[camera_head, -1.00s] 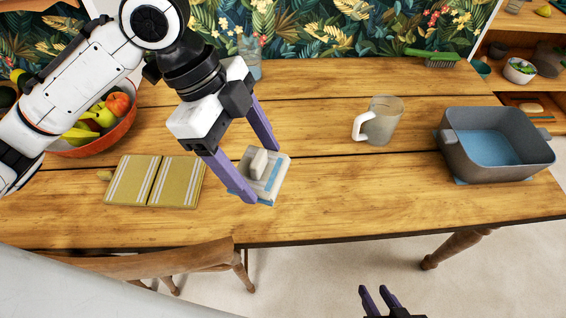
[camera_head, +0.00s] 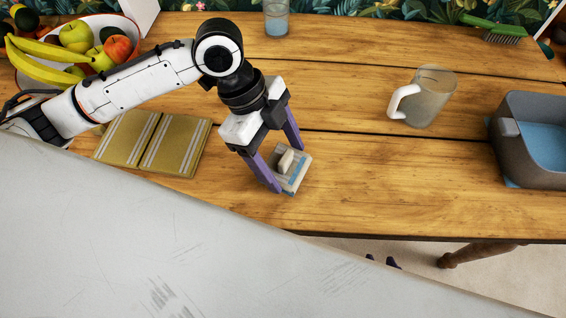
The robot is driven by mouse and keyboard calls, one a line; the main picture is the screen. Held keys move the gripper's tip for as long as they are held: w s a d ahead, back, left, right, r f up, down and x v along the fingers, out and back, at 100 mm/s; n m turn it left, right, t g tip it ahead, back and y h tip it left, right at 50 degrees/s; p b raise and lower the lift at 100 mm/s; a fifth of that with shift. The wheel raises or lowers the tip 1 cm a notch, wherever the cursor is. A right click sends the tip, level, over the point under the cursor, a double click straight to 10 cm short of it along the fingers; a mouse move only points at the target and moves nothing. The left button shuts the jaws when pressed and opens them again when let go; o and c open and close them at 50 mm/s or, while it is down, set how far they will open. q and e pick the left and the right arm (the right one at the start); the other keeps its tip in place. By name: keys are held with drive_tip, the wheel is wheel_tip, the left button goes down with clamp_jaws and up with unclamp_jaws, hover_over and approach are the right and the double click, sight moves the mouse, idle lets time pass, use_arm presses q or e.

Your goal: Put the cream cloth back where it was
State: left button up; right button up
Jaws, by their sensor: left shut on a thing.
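The cream cloth (camera_head: 301,161) is a small folded cloth with a blue stripe, near the table's front edge. A small pale block (camera_head: 286,160) sits on top of it. My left gripper (camera_head: 287,168) reaches down from above, its purple fingers on two opposite sides of the cloth, and is shut on it. I cannot tell whether the cloth touches the table. My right gripper (camera_head: 382,261) shows only as two purple fingertips with a gap between them, below the table edge; the rest is hidden.
Yellow striped cloths (camera_head: 150,141) lie left of my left gripper. A fruit bowl (camera_head: 127,27) stands behind my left arm. A frosted mug (camera_head: 430,97), a grey basin (camera_head: 508,150), a glass (camera_head: 277,18) and a green brush (camera_head: 490,27) stand or lie further off. The wooden table's middle (camera_head: 350,165) is clear.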

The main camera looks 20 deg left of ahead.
use_arm(q)
wheel_tip(320, 180, down, 2)
drive_tip(key=shift+f, duration=0.2)
drive_tip(key=shift+f, duration=0.15)
drive_tip(key=o, duration=0.9)
drive_tip(key=p+v, duration=0.1)
drive_tip(key=v, duration=1.1)
drive_tip(key=shift+w+r, duration=0.1)
drive_tip(key=shift+r, duration=0.15)
